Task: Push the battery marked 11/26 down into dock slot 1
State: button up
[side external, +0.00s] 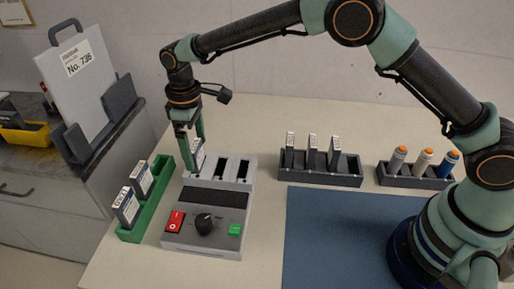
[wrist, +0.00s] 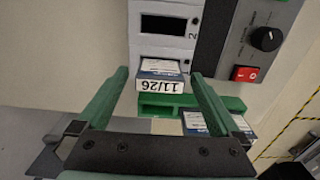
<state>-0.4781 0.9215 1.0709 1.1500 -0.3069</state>
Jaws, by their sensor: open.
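The battery marked 11/26 (wrist: 160,84) shows its label between my fingertips in the wrist view. In the side view the same battery (side external: 197,150) stands upright at the leftmost slot of the grey dock (side external: 218,200), its top above the dock face. How deep it sits cannot be told. My gripper (side external: 193,153) is over that slot, pointing down, with its green fingers apart on either side of the battery; it also shows in the wrist view (wrist: 159,76). The slot marked 2 on the dock (wrist: 195,15) is dark and empty.
A green tray (side external: 159,205) with two batteries stands left of the dock. A dark rack (side external: 320,172) with several batteries and a marker holder (side external: 415,180) stand to the right. A blue mat (side external: 335,235) lies in front, clear.

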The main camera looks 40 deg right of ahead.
notch_tip(320, 180, up, 10)
jog(key=shift+f, duration=0.2)
dwell(0.3)
jog(key=s+d+r+m+t, duration=0.1)
jog(key=s+d+r+m, duration=0.15)
jog(key=d+r, duration=0.35)
jog(key=s+d+r+m+t, duration=0.2)
jog(key=s+d+r, duration=0.2)
jog(key=d, duration=0.4)
jog(key=s+d+f+m+t, duration=0.2)
jog(key=s+d+f+m, duration=0.1)
jog(key=s+d, duration=0.8)
jog(key=shift+s+m+t, duration=0.3)
jog(key=shift+s+m, duration=0.45)
jog(key=shift+s, duration=0.45)
